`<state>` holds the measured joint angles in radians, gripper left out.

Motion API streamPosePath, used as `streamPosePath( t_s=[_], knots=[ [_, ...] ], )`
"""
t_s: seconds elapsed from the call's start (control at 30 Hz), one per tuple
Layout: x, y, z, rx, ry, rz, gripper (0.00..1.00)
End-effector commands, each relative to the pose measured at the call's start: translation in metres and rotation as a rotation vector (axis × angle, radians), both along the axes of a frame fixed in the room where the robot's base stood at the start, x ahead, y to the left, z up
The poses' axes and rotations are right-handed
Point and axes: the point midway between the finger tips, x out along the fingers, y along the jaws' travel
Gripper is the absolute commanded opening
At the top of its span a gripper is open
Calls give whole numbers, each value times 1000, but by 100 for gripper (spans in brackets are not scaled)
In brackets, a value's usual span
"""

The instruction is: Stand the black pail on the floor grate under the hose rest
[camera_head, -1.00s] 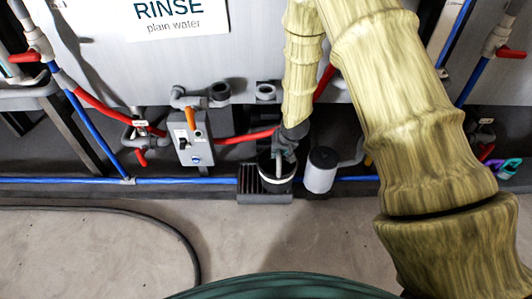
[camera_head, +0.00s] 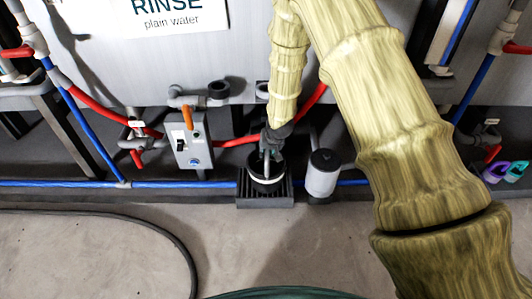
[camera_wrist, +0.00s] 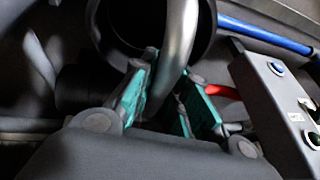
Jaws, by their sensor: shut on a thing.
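The black pail (camera_head: 265,184) has a pale band and a metal handle. In the head view it is upright over the dark slotted floor grate (camera_head: 243,191), with slots showing on both sides. I cannot tell whether its base touches the grate. My gripper (camera_head: 270,150) is above the pail, shut on its handle. In the wrist view the curved handle (camera_wrist: 181,35) passes between the teal finger pads of my gripper (camera_wrist: 165,105), with the pail's dark round mouth (camera_wrist: 118,45) beyond. A grey ring fitting on the tank front, partly behind my arm, may be the hose rest.
A grey control box (camera_head: 190,142) stands left of the pail. A grey cylinder with a black top (camera_head: 322,175) is close on the right. A blue pipe (camera_head: 180,184) runs low along the tank. A black hose (camera_head: 165,229) curves over open floor at left.

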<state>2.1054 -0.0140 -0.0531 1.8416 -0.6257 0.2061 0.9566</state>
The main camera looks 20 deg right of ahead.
Motion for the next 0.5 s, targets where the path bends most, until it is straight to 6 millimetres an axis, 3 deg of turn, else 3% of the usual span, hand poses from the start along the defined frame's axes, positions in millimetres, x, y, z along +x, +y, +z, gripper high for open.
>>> streamPosePath(
  t_s=[0.3, 0.33, 0.4, 0.43, 0.5],
  knots=[
    [0, 0, -2, 1, 0, -2, 0],
    [0, 0, -2, 1, 0, -2, 20],
    [0, 0, -2, 1, 0, -2, 32],
    [0, 0, -2, 0, 0, -1, 38],
    [0, 0, -2, 0, 0, -1, 38]
  ],
)
